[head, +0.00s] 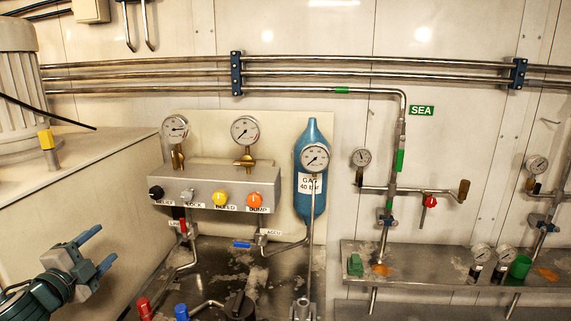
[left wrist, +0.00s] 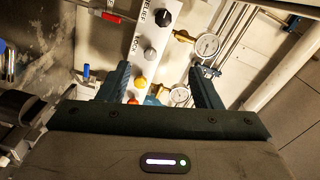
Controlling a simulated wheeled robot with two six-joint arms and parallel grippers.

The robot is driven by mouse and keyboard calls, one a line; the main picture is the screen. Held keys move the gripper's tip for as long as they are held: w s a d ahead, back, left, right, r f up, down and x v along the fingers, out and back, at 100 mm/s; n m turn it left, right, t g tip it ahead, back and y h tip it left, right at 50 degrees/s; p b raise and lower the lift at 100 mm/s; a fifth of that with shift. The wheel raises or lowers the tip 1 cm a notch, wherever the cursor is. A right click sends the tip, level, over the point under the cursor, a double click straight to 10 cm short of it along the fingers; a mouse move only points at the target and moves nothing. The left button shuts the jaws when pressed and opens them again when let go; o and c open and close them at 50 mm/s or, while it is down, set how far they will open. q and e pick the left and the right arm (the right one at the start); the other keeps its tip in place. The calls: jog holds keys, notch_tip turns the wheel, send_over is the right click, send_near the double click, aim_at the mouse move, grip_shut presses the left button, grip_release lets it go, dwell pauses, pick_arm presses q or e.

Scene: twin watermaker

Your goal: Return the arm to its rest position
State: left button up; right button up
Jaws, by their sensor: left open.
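My left gripper (head: 94,251) is at the lower left of the head view, with its blue fingers apart and nothing between them. It is in free space to the left of and below the valve panel (head: 228,175). In the left wrist view its two fingers (left wrist: 160,85) stand apart, with the panel's knobs and gauges behind the gap. Neither finger appears to touch anything. My right gripper does not show in either view.
The panel carries black, grey, yellow and orange knobs, with gauges (head: 245,130) above. A blue gas bottle (head: 311,190) stands to its right. A steel shelf (head: 440,258) holds small gauges and a green cup (head: 520,267). A grey cabinet (head: 90,190) is near the gripper.

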pick_arm(q)
jog(key=s+d+f+n+g+y, duration=0.1)
jog(key=s+d+f+n+g, duration=0.2)
jog(key=f, duration=0.5)
jog(key=s+d+f+n+g+y, duration=0.1)
jog(key=s+f+n+g, duration=0.15)
jog(key=s+f, duration=0.4)
jog(key=s+d+f+n+g+y, duration=0.15)
jog(key=s+f+n, duration=0.25)
jog(key=f, duration=0.5)
jog(key=s+d+f+n+g+h, duration=0.1)
jog(key=s+d+f+n+g, duration=0.3)
jog(key=s, duration=0.5)
jog(key=s+d+f+n+g+h, duration=0.1)
jog(key=s+d+f+n+g, duration=0.15)
jog(key=s+d+f, duration=0.5)
jog(key=s+a+f+g, duration=0.1)
jog(key=a+f, duration=0.1)
jog(key=f, duration=1.2)
jog(key=s+a+f+g, duration=0.1)
jog(key=a+f, duration=0.1)
jog(key=f, duration=1.2)
jog(key=s+a+f+g, duration=0.1)
jog(key=s+f, duration=1.6)
jog(key=f, duration=0.1)
jog(key=shift+s+f+m, duration=0.2)
jog(key=shift+s+m, duration=0.1)
jog(key=shift+s, duration=0.1)
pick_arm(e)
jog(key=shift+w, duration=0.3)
